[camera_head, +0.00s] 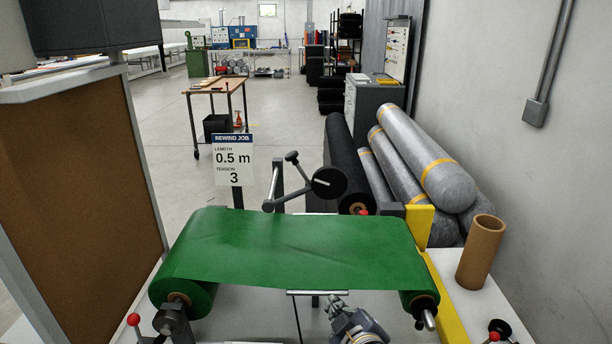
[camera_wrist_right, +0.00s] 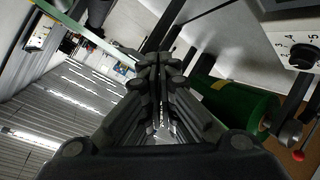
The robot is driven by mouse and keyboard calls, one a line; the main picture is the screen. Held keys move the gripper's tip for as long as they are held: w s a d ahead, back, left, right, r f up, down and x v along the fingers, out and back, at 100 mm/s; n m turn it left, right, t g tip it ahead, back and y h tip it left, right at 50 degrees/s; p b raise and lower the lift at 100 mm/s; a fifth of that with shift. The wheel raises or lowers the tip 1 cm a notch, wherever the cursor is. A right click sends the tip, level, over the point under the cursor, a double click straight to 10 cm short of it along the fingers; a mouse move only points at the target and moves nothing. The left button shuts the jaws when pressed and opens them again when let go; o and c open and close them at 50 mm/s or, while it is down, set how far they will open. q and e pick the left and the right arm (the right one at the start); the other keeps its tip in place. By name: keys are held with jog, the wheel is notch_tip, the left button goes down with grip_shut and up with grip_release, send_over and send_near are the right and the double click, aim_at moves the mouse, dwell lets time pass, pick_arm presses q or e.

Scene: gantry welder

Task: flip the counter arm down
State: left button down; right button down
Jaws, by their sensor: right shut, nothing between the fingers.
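The counter arm (camera_head: 286,189) is a grey bar with a black wheel (camera_head: 329,182) on a post at the back of the machine. In the head view the wheel stands up beyond the far edge of the green sheet (camera_head: 290,245), apparently clear of it. My right gripper (camera_head: 336,303) is below the sheet's near edge, well short of the counter arm. Its fingers are together and empty in the wrist view (camera_wrist_right: 160,75). The counter arm cannot be made out for sure in the wrist view. My left gripper is not in view.
The sheet spans a left roll (camera_head: 180,297) and a right roll (camera_head: 420,300). A sign (camera_head: 233,160) reads 0.5 m, tension 3. A cardboard tube (camera_head: 481,252) stands at the right. A numbered dial (camera_wrist_right: 303,55) and a green roll (camera_wrist_right: 240,107) show in the wrist view.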

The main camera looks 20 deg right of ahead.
jog(key=w+a+r+n+t, duration=0.1)
jog(key=w+r+t, duration=0.1)
jog(key=r, duration=0.4)
jog(key=w+a+r+n+t, duration=0.1)
jog(key=w+r+n+t, duration=0.15)
jog(key=r, duration=0.35)
jog(key=n+t+y, duration=0.2)
jog(key=t, duration=0.1)
send_near(291, 159)
jog(key=r+v, duration=0.1)
jog(key=v, duration=0.2)
jog(key=shift+s+a+f, duration=0.15)
jog(key=shift+a+f, duration=0.05)
jog(key=shift+f, duration=0.35)
jog(key=p+x, duration=0.3)
jog(key=x, duration=0.6)
jog(key=shift+w+d+r+p, duration=0.1)
jog(key=shift+w+r+p, duration=0.05)
jog(key=shift+w+p, duration=0.2)
jog(key=d+f, duration=0.1)
jog(key=d+f+p, duration=0.1)
jog(key=d, duration=0.1)
jog(key=shift+s+d+f, duration=0.15)
jog(key=shift+s+f, duration=0.05)
jog(key=shift+s, duration=0.05)
